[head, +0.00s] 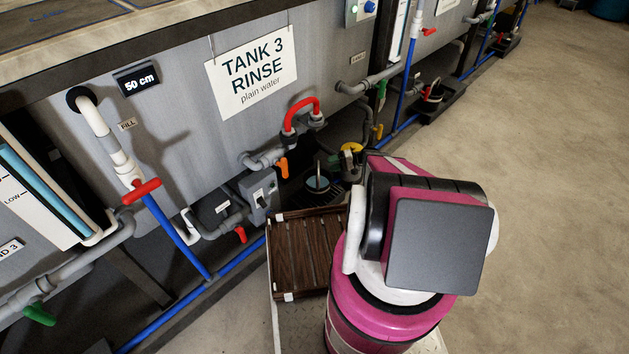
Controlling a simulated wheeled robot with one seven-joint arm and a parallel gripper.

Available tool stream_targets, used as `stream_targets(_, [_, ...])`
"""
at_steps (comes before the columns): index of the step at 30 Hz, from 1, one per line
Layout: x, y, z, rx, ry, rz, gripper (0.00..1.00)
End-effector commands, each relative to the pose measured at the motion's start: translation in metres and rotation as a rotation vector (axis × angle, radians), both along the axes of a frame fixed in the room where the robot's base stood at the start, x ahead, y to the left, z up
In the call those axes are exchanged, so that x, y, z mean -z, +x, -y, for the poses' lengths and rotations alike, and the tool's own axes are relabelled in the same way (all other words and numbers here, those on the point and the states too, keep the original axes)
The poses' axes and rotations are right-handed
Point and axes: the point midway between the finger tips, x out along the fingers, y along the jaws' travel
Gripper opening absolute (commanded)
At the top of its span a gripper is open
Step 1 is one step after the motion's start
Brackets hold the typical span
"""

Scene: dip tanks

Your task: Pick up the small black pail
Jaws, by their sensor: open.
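A small black pail (317,184) sits low under the front of the Tank 3 Rinse tank, with a bluish surface showing inside its rim. A thin upright piece stands at it, and its lower part is hard to make out in the shadow. My pink and black arm reaches toward the tank just right of the pail. A second dark pail-like container (433,95) stands farther back at the upper right, in a black tray.
The grey tank (190,110) bears pipes and a red hose loop (300,112) above the pail. An orange valve handle (282,168) and a grey switch box (260,192) are left of it. Blue pipes (175,235) run along the tank's base. Open floor (560,200) lies right.

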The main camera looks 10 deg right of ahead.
Motion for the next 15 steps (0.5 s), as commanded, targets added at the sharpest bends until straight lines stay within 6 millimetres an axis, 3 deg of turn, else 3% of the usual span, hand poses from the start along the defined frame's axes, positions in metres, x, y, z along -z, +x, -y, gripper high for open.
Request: stream_targets(15, [0.011, 0.004, -0.047, 0.000, 0.003, 0.000, 0.51])
